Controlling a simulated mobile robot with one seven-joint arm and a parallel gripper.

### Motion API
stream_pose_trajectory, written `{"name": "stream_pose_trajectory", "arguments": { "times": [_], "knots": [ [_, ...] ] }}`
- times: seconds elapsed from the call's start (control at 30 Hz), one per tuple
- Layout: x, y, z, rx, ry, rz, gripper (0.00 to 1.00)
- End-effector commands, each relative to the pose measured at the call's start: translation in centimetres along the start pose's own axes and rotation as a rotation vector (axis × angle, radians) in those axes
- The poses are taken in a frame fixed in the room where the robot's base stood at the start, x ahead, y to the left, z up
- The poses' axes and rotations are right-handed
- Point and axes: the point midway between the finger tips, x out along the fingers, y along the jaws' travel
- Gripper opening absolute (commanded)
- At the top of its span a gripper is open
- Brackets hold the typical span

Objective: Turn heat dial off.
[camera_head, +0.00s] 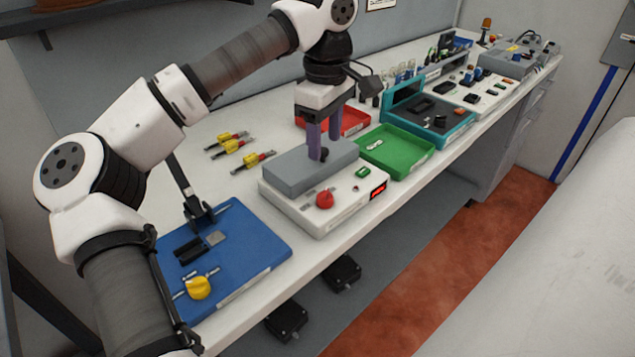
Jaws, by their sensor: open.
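A white box-shaped unit (316,216) with a grey block (288,172) on top stands on the bench in the middle of the view. Its front face has a red dial (325,199), a green switch (363,172) and a small display with red lit marks (378,190). The dial's exact setting is too small to read. My gripper (322,148) points down over the grey block, behind and above the red dial. Its two purple fingers are apart, with a small dark part showing near their tips. I cannot tell whether they touch the block.
A blue mat (255,245) with a yellow-handled part (199,288) lies at front left. Several yellow-and-red tools (232,147) lie behind. The bench's front edge is close to the unit.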

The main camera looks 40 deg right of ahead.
Motion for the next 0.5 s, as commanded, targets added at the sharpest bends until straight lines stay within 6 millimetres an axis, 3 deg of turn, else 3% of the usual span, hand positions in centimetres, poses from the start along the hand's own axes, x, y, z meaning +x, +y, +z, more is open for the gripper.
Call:
{"name": "stream_pose_trajectory", "arguments": {
  "times": [0.5],
  "knots": [
    [10.1,-0.1,0.2,0.002,-0.005,-0.001,0.53]
  ]
}}
